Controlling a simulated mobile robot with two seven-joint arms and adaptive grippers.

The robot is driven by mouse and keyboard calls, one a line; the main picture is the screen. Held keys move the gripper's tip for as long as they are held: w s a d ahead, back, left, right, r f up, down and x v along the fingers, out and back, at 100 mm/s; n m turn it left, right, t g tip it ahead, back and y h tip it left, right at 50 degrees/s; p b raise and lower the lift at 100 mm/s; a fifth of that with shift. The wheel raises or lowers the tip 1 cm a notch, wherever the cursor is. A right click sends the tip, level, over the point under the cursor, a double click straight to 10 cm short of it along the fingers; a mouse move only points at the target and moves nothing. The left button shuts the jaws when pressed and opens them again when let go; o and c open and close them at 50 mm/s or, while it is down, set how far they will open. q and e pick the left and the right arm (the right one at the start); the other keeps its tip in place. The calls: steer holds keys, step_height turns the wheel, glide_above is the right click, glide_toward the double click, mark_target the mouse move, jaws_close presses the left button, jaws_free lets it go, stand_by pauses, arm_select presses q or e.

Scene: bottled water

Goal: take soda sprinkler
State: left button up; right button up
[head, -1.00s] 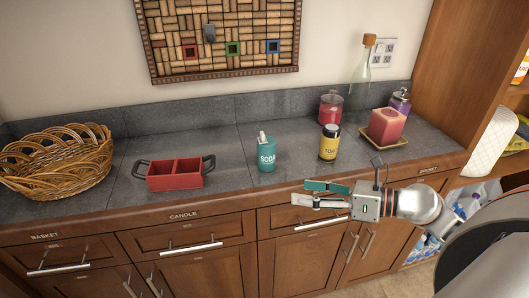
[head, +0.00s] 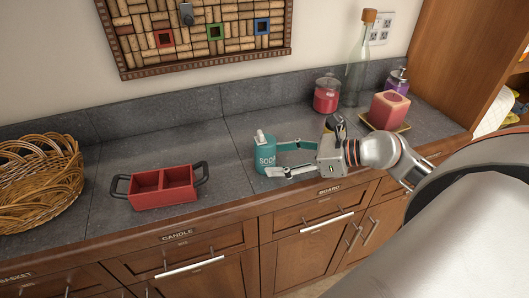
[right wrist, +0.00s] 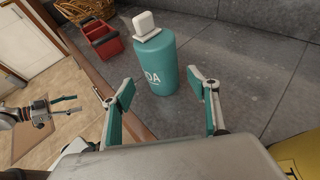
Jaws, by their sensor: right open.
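The soda sprinkler (head: 264,154) is a teal bottle with a white cap and white lettering, upright on the grey counter. It also shows in the right wrist view (right wrist: 158,66), just beyond the fingertips. My right gripper (head: 284,160) is open and empty, at the right side of the sprinkler with its fingers pointing at it. In the right wrist view its two teal-padded fingers (right wrist: 168,90) stand apart, with the bottle ahead between their lines. My left gripper (right wrist: 65,104) shows in the right wrist view at the left, away over the floor; its fingers look apart.
A red two-part caddy (head: 163,187) and a wicker basket (head: 40,185) stand to the left. A yellow bottle (right wrist: 299,155) stands close beside my right gripper. A red jar (head: 327,95), glass bottle (head: 357,75) and pink candle (head: 389,110) stand behind right.

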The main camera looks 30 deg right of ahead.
mark_target(265, 158)
steer(key=p+x, duration=0.1)
steer(key=x, duration=0.4)
steer(key=shift+d, duration=0.15)
steer(key=c, duration=1.3)
arm_select(q)
steer(key=shift+w+r, duration=0.4)
steer(key=shift+r, duration=0.4)
